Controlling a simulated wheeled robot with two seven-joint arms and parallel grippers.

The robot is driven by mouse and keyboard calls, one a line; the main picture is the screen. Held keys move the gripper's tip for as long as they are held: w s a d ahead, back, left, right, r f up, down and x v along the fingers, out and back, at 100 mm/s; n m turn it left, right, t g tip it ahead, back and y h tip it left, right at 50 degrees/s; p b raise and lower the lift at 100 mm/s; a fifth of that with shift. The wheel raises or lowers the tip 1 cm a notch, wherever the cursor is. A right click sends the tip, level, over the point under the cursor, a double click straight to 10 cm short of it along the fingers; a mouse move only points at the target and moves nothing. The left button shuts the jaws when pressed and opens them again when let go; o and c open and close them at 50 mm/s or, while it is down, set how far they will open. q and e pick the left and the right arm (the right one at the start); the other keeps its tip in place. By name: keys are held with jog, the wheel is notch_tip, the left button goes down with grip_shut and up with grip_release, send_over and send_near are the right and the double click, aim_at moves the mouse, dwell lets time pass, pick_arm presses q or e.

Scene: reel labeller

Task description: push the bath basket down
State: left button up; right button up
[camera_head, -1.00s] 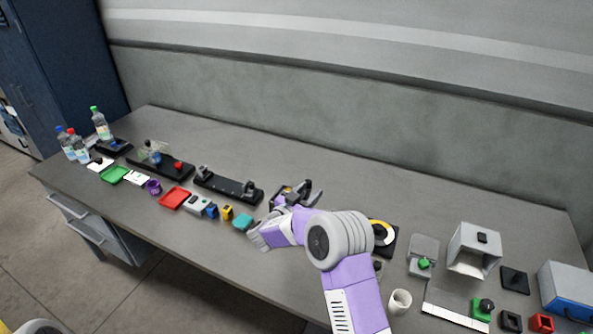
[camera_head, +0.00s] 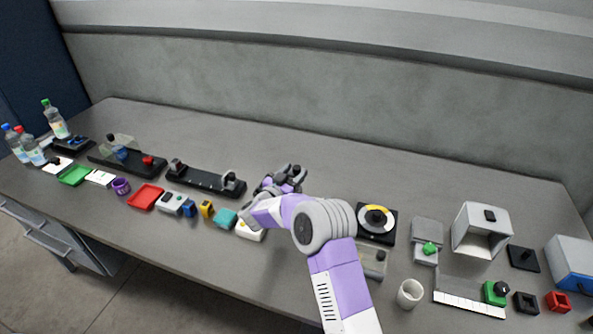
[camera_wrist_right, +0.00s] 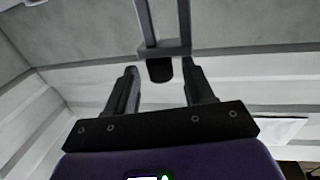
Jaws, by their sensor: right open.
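My right gripper (camera_head: 290,176) is over the middle of the table in the head view, its dark fingers partly masked by its own wrist. In the right wrist view its two fingers (camera_wrist_right: 163,85) stand apart with nothing gripped between them. Just beyond the fingertips, a grey crossbar (camera_wrist_right: 178,48) on two upright bars carries a dark block (camera_wrist_right: 160,70). I cannot tell whether this is the bath basket, nor whether the fingers touch it. No basket can be made out for certain in the head view. My left gripper is not in view.
A black rail fixture (camera_head: 205,181) lies left of the gripper. A teal block (camera_head: 225,218) and a white box (camera_head: 250,232) lie along the front. A yellow-and-white dial (camera_head: 376,218), a white cup (camera_head: 410,293) and a grey housing (camera_head: 481,232) stand right. The table's back strip is clear.

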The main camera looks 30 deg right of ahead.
jog(key=shift+x, duration=1.05)
jog(key=shift+c, duration=0.3)
grip_shut()
